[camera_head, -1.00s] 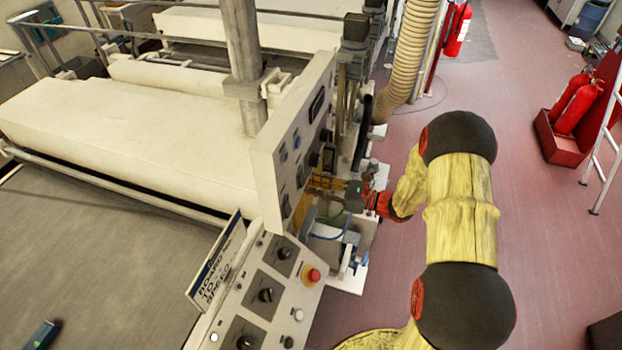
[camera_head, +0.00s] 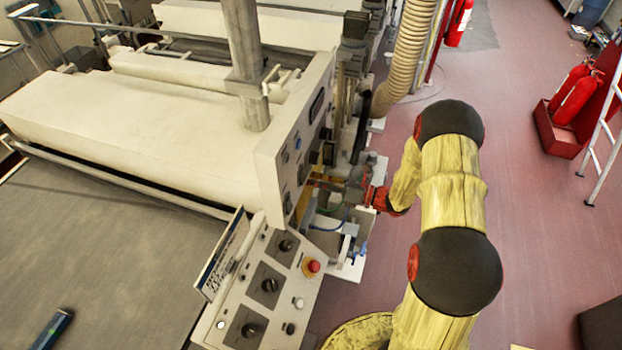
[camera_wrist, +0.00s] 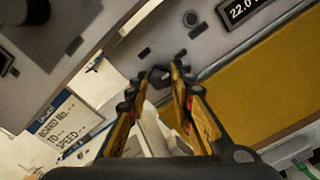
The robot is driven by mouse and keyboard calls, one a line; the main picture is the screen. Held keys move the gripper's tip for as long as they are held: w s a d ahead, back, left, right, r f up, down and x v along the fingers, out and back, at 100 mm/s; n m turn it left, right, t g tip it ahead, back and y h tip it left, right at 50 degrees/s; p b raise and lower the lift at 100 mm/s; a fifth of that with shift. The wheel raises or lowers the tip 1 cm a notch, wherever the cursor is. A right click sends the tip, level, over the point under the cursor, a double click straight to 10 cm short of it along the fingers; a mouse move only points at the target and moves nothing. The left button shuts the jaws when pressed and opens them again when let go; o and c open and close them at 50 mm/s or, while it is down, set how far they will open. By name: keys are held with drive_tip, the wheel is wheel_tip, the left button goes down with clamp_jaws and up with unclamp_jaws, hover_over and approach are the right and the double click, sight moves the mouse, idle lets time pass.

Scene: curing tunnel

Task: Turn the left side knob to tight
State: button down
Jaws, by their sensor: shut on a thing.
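In the wrist view, a small dark knob (camera_wrist: 158,74) stands out from the grey panel (camera_wrist: 215,42). The two fingertips of my gripper (camera_wrist: 160,80) are closed on it, one on each side. The fingers partly cover the knob, so its setting and any tight mark cannot be read. In the head view, my gripper (camera_head: 340,184) reaches from the right to the lower side of the upright panel (camera_head: 283,148). It is small and dark there, and the held knob cannot be made out.
A sloped control desk (camera_head: 240,300) with several black knobs and a red button (camera_head: 312,266) lies just below. A paper sign (camera_head: 218,260) stands at its edge. A yellow plate (camera_wrist: 262,88) and a display (camera_wrist: 245,10) sit close to my fingers.

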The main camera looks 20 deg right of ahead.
idle(0.3)
drive_tip(key=c, duration=1.6)
unclamp_jaws()
drive_tip(key=shift+o, duration=0.3)
drive_tip(key=shift+d, duration=0.1)
drive_tip(key=v, duration=1.2)
drive_tip(key=shift+w, duration=0.1)
